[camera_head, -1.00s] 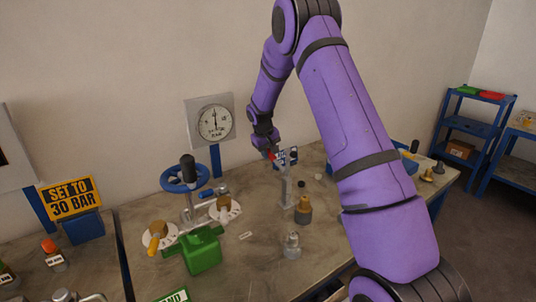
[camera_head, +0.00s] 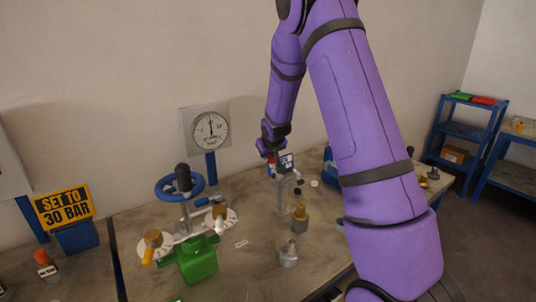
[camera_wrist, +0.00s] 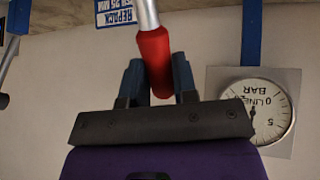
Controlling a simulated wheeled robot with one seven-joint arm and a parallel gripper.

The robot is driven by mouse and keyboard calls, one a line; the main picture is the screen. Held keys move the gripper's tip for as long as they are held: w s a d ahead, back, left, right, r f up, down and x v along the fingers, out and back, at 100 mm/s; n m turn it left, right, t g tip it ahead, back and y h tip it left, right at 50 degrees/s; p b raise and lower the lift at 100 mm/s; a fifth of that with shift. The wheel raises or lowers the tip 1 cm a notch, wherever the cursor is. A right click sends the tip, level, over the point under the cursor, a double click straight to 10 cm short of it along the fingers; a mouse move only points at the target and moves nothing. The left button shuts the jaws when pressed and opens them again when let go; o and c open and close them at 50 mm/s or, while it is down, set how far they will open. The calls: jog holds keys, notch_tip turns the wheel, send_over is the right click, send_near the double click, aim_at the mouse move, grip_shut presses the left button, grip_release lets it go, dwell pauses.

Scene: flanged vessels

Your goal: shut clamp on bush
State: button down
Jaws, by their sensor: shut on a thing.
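My gripper (camera_head: 270,158) is at the upper end of a grey metal clamp stand (camera_head: 281,198) near the back of the bench. In the wrist view its two dark blue fingers (camera_wrist: 157,72) are shut on a red handle grip (camera_wrist: 155,48) at the end of a pale metal lever (camera_wrist: 147,14). The red grip shows only as a small patch in the head view (camera_head: 270,168). A brass-coloured fitting (camera_head: 300,217) stands beside the clamp's foot. I cannot tell for sure which part is the bush or whether the clamp touches it.
A pressure gauge (camera_head: 210,131) stands at the back left. A blue handwheel (camera_head: 165,190) with a green block (camera_head: 198,262) is left of the clamp. A metal fitting (camera_head: 288,253) stands in front. A blue-and-white label (camera_head: 286,162) is close behind the clamp.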

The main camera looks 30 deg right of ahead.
dwell(0.3)
jog(key=c, duration=0.9)
grip_release()
jog(key=shift+r, duration=0.1)
jog(key=v, duration=1)
jog(key=shift+s+r, duration=0.2)
jog(key=shift+s, duration=0.1)
jog(key=shift+a, duration=0.1)
